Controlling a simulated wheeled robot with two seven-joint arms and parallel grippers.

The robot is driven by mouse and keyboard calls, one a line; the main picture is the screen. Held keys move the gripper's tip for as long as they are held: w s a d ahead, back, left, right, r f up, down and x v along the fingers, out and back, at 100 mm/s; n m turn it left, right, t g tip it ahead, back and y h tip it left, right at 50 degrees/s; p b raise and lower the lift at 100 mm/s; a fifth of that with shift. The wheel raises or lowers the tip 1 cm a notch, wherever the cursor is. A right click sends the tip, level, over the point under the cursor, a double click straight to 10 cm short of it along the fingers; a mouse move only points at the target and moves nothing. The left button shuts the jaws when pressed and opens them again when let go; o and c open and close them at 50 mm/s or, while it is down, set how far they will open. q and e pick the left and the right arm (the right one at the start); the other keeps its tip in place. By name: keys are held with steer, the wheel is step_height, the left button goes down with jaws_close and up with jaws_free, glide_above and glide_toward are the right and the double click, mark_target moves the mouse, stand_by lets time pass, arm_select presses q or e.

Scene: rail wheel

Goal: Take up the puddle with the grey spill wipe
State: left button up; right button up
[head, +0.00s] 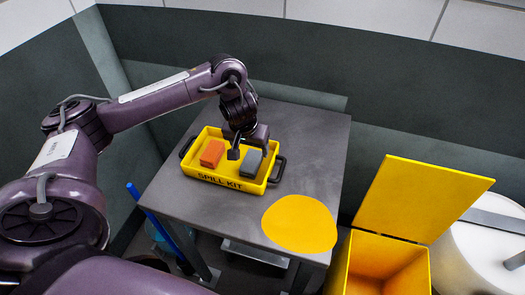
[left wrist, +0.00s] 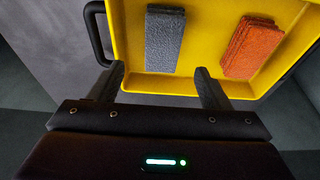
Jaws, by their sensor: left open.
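The grey spill wipe (head: 251,164) lies in the right part of the yellow spill kit tray (head: 227,181). It also shows in the left wrist view (left wrist: 164,42), ahead of and roughly between my fingertips. My left gripper (head: 248,149) is open and empty, pointing down over the tray beside the grey wipe. In the left wrist view the gripper (left wrist: 160,72) has its fingers wide apart, apparently short of the wipe; I cannot tell the exact height. The puddle (head: 300,223) is a flat orange-yellow patch at the front right corner of the grey table. My right gripper is out of view.
An orange block (head: 212,153) lies in the tray's left part. The tray has raised walls and dark handles. The grey table (head: 310,145) is clear around it. A yellow bin (head: 385,265) with its lid raised stands right of the table, beside a white drum (head: 490,250).

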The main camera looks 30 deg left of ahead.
mark_target(251, 161)
arm_select(q)
steer(key=shift+s+a+f, duration=0.1)
steer(key=shift+f, duration=0.35)
steer(key=shift+s+f+b, duration=0.55)
steer(key=shift+b, duration=0.3)
steer(key=b+x, duration=0.1)
steer(key=x, duration=0.1)
steer(key=shift+w+f, duration=0.1)
steer(key=shift+f, duration=0.25)
steer(key=shift+w+f+b, duration=0.4)
steer(key=shift+w+f, duration=0.25)
steer(key=shift+f, duration=0.3)
steer(key=shift+a, duration=0.1)
steer(key=shift+f, duration=0.1)
steer(key=shift+p, duration=0.3)
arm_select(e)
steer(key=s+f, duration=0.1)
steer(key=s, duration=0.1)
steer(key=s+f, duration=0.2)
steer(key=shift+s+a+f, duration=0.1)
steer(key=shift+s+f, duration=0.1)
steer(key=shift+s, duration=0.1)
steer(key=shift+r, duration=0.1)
